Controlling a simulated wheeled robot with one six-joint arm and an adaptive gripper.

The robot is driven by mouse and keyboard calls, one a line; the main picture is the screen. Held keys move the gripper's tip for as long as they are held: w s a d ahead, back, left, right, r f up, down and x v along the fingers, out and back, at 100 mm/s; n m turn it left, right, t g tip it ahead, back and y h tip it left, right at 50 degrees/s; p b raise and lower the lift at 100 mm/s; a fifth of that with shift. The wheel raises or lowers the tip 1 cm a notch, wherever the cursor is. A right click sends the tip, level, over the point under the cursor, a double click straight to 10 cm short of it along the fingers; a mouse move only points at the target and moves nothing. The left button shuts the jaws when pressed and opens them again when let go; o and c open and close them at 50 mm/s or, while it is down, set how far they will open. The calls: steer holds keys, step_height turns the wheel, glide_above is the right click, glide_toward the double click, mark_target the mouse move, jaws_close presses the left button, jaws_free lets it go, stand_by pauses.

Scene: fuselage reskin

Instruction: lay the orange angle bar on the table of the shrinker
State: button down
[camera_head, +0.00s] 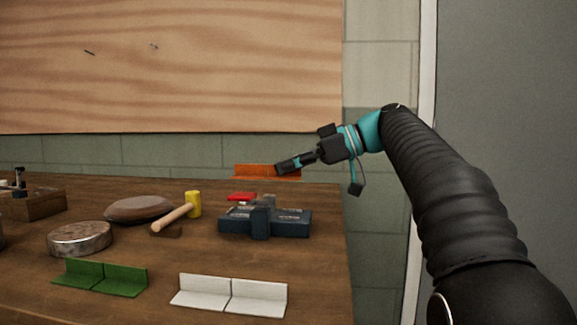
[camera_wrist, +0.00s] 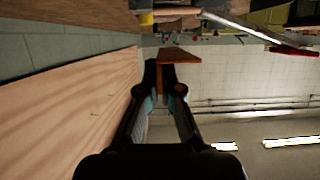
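The orange angle bar (camera_head: 253,171) is in the head view above the far right part of the bench, in front of the wall. My gripper (camera_head: 287,165) comes from the right and is shut on it. In the wrist view the bar (camera_wrist: 180,55) sits between the fingertips (camera_wrist: 166,78), one flange between them and the other across their ends. A low dark blue machine (camera_head: 290,222), likely the shrinker, stands on the bench below and nearer, apart from the bar. Its small table is not clearly visible.
The wooden bench (camera_head: 185,262) bears a green angle bar (camera_head: 100,278), a white angle bar (camera_head: 230,294), a mallet (camera_head: 175,218), a brown pad (camera_head: 139,209), a round metal block (camera_head: 80,239) and a red item (camera_head: 242,196). A wooden board (camera_head: 170,65) hangs behind.

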mark_target(289, 213)
steer(key=shift+f+b, duration=2.35)
steer(key=shift+f, duration=0.4)
steer(key=shift+f+b, duration=0.75)
steer(key=shift+f, duration=0.2)
steer(key=c, duration=1.2)
jaws_free()
steer(key=shift+c, duration=0.2)
steer(key=v, duration=1.1)
steer(key=shift+d, duration=0.15)
steer(key=shift+s+d+r, duration=0.1)
steer(key=shift+d+r, duration=0.1)
steer(key=shift+d, duration=0.15)
